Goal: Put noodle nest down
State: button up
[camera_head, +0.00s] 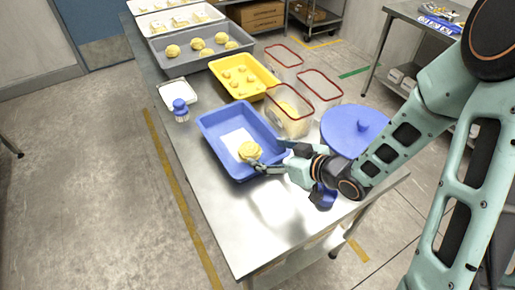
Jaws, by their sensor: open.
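A yellow noodle nest (249,151) is at the near right part of a blue tray (213,122) on the metal table. It sits over or against a white sheet (237,138) on the tray floor. My gripper (257,164) is open, with its fingers low over the tray beside the nest's near side. I cannot tell whether a finger touches the nest. The fingertips are small and partly hidden against the nest and tray.
A yellow tray (266,77) with several pieces stands behind the blue tray. Clear red-rimmed containers (308,117) and a round blue lid (346,124) lie to the right. The table's near end (262,222) is bare.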

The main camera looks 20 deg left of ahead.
jog(key=shift+v, duration=2.25)
